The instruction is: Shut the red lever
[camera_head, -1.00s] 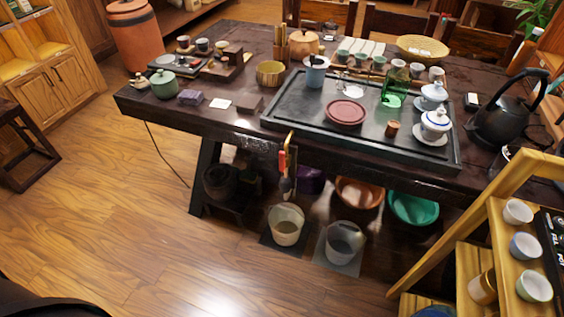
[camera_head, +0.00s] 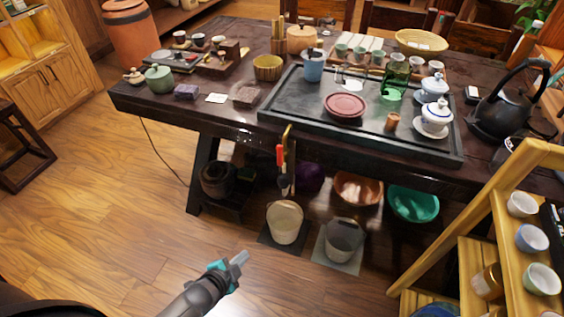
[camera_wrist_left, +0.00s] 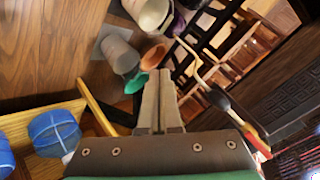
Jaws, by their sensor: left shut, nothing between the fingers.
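The red lever (camera_head: 280,155) hangs on a brass-coloured fitting (camera_head: 288,148) at the front edge of the dark tea table (camera_head: 180,121). In the left wrist view a red part (camera_wrist_left: 254,141) shows at right, beyond a black and yellow piece. My left gripper (camera_head: 241,257) is low over the floor in front of the table, below and left of the lever, and apart from it. Its fingers (camera_wrist_left: 160,80) are together and empty in the left wrist view. My right gripper is in neither view.
Below the lever stand a pale bucket (camera_head: 285,222) and a grey bucket (camera_head: 344,240). An orange bowl (camera_head: 358,188) and a green bowl (camera_head: 413,203) are under the table. A wooden shelf (camera_head: 470,235) with cups stands at right.

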